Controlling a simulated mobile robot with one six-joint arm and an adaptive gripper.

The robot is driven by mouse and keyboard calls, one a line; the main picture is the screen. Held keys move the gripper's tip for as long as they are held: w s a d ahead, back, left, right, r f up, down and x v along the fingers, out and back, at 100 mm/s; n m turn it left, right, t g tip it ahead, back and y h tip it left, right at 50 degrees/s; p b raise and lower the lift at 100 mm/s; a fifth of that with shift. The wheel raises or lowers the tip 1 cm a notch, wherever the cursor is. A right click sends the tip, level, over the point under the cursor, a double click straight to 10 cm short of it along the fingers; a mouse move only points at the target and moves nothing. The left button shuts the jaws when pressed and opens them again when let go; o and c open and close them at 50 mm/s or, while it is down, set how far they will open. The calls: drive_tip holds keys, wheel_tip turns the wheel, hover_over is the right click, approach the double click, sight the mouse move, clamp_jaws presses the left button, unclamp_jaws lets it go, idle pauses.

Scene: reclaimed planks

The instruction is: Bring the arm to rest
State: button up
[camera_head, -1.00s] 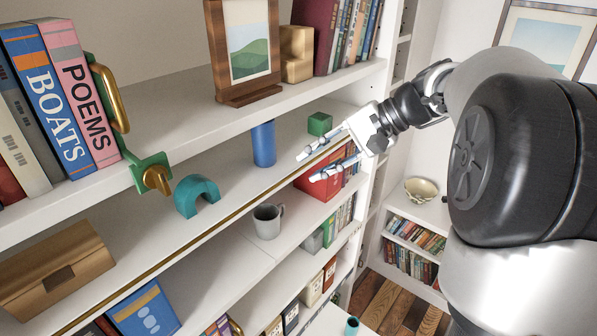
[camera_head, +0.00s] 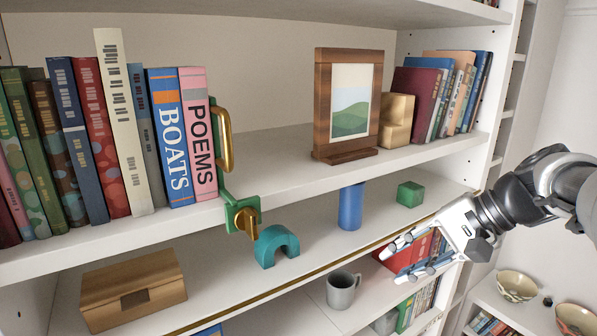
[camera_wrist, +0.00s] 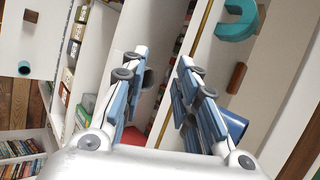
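My gripper (camera_head: 391,266) is at the right of the head view, in front of the bookcase, with its fingers pointing left towards the shelves. In the wrist view (camera_wrist: 161,60) its two fingers stand apart with nothing held between them. The nearest things behind it in the head view are a grey mug (camera_head: 341,290), a blue cylinder (camera_head: 350,208) and a green cube (camera_head: 410,194). The blue cylinder also shows beside the right finger in the wrist view (camera_wrist: 236,124). My arm comes in from the right edge.
Below are a teal arch (camera_head: 276,243) and a wooden box (camera_head: 133,288). Bowls (camera_head: 517,285) stand at lower right.

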drive_tip(key=s+a+f+n+h+b, duration=0.2)
drive_tip(key=s+f+b, duration=0.5)
drive_tip(key=f, duration=0.5)
drive_tip(key=s+a+f+n+h+b, duration=0.2)
drive_tip(key=s+f+n+h+b, duration=0.1)
drive_tip(key=s+f+b, duration=0.4)
drive_tip(key=s+a+f+n+h+b, duration=0.2)
drive_tip(key=s+f+b, duration=0.5)
drive_tip(key=f+b, duration=0.5)
wheel_tip(320, 180, down, 8)
drive_tip(key=shift+s+a+r+n+t+h, duration=0.25)
drive_tip(key=shift+a+n, duration=0.2)
drive_tip(key=shift+n, duration=0.65)
drive_tip(key=shift+c, duration=0.3)
